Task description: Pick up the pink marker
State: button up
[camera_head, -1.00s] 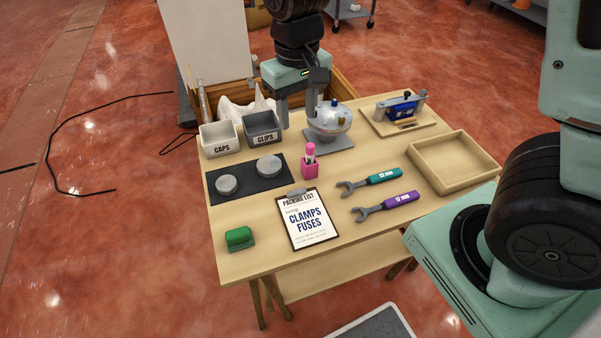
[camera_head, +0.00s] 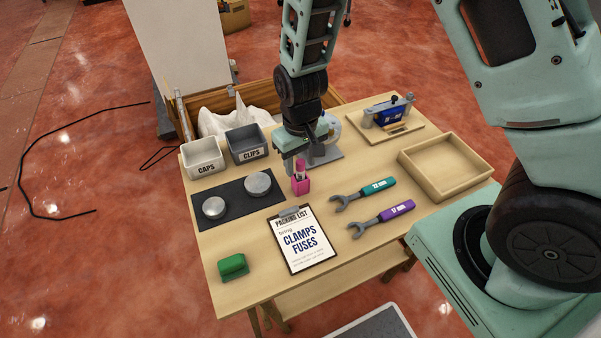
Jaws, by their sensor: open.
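The pink marker (camera_head: 299,167) stands upright in a small pink holder (camera_head: 301,185) near the middle of the table. My gripper (camera_head: 304,163) points down right at the marker's upper part, just behind or around it. One finger shows just left of the marker; the other is hard to make out against the silver round device. The jaws are open, and I cannot tell whether the marker is between them.
The silver device (camera_head: 333,126) is partly hidden behind my gripper. Bins marked CAPS (camera_head: 203,156) and CLIPS (camera_head: 247,145) stand left. A clipboard (camera_head: 302,240), two wrenches (camera_head: 374,190), a green block (camera_head: 233,267) and an empty wooden tray (camera_head: 404,164) lie around.

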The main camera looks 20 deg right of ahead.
notch_tip(320, 180, down, 2)
grip_shut()
jog(key=shift+r, duration=0.1)
notch_tip(320, 180, up, 10)
jog(key=shift+f, duration=0.1)
dwell(0.6)
